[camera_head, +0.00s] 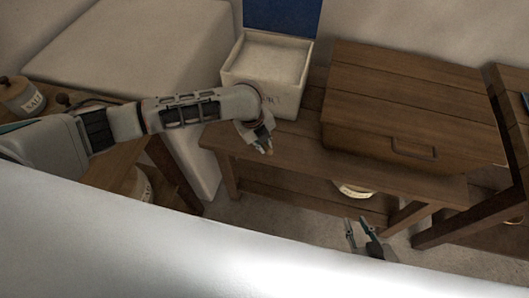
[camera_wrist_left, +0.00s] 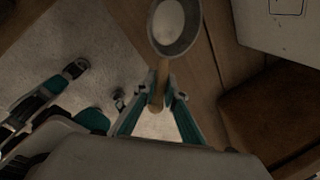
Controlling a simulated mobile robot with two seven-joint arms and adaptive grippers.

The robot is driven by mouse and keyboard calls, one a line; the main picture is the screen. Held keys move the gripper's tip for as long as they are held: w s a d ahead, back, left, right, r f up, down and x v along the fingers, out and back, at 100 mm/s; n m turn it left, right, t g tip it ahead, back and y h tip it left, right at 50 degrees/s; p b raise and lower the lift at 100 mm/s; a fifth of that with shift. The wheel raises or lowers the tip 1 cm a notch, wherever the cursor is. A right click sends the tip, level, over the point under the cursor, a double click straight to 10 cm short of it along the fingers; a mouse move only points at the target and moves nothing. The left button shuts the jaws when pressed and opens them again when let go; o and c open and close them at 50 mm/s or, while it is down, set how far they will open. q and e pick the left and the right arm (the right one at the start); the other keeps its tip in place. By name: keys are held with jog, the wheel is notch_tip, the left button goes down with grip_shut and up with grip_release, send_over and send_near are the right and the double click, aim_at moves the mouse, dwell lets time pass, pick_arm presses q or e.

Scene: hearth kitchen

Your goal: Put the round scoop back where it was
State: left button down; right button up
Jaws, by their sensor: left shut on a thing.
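My left gripper (camera_head: 264,146) is over the front edge of the wooden bench, just in front of the flour box. In the left wrist view, the left gripper (camera_wrist_left: 168,92) is shut on the wooden handle of the round scoop (camera_wrist_left: 184,45). The scoop's round grey bowl points away from the fingers and shows a pale round patch inside. In the head view I cannot make out the scoop. My right gripper (camera_head: 362,236) is open and empty, low in front of the bench; it also shows in the left wrist view (camera_wrist_left: 98,84).
The white flour box (camera_head: 262,92), its blue lid raised, stands on the bench (camera_head: 290,146) with pale contents. A wooden chest (camera_head: 410,125) stands right of it. A salt jar (camera_head: 22,97) is far left. Another labelled container (camera_head: 354,190) sits on the lower shelf.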

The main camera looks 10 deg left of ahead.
aim_at(266, 156)
pick_arm(q)
jog(key=shift+s+a+b+x, duration=0.1)
jog(key=shift+s+b+x, duration=0.1)
jog(key=shift+x, duration=0.55)
jog(key=shift+s+a+b+x, duration=0.1)
jog(key=shift+a+b+x, duration=0.05)
jog(key=shift+x, duration=0.6)
jog(key=shift+s+a+b+x, duration=0.1)
jog(key=shift+b+x, duration=0.1)
jog(key=shift+x, duration=0.55)
jog(key=shift+f, duration=0.1)
jog(key=c, duration=2.1)
grip_release()
jog(key=p+v, duration=0.3)
jog(key=v, duration=0.9)
